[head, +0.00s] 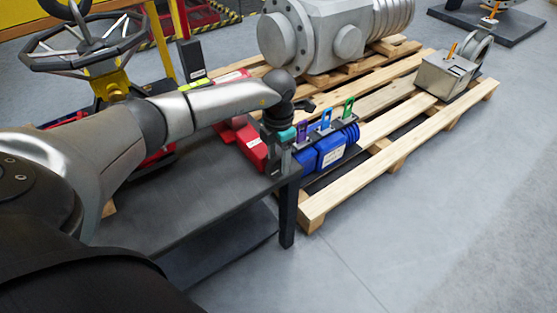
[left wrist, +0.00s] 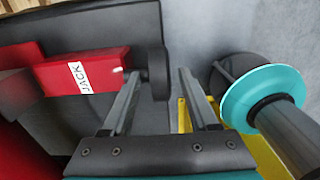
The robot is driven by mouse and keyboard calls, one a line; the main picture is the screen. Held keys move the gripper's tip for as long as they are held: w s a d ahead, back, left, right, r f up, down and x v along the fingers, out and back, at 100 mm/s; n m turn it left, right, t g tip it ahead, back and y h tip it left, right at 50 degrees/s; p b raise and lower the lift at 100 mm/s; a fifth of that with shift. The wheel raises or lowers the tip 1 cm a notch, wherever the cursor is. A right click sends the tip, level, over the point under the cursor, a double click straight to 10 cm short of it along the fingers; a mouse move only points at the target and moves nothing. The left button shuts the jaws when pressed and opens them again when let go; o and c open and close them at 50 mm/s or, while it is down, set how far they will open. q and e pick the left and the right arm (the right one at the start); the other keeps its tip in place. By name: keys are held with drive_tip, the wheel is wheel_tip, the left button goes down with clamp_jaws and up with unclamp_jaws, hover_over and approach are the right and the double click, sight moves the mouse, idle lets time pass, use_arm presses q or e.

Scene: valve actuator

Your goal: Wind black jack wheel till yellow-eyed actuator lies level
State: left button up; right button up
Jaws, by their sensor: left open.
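A red jack (left wrist: 85,72) with a white JACK label lies on the dark table in the left wrist view. Its black wheel (left wrist: 157,73) is at its right end, between my left gripper's fingers (left wrist: 160,72) and closer to the left finger. The gripper is open; contact is unclear. In the head view my left gripper (head: 277,165) points down beside a red body (head: 252,143) at the table's end. Blue bodies (head: 330,148) with purple, blue and green upright eyes stand beside it. A yellow part (left wrist: 188,115) shows behind the right finger; I cannot tell whether it belongs to the yellow-eyed actuator. My right gripper is out of view.
A teal disc on a grey shaft (left wrist: 262,98) is close right of the fingers. Wooden pallets (head: 345,195) carry a large grey flanged valve (head: 318,35) and a grey box (head: 446,75). A handwheel (head: 85,52) stands at left.

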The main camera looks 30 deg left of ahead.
use_arm(q)
drive_tip(key=shift+c, duration=0.3)
clamp_jaws()
idle(0.3)
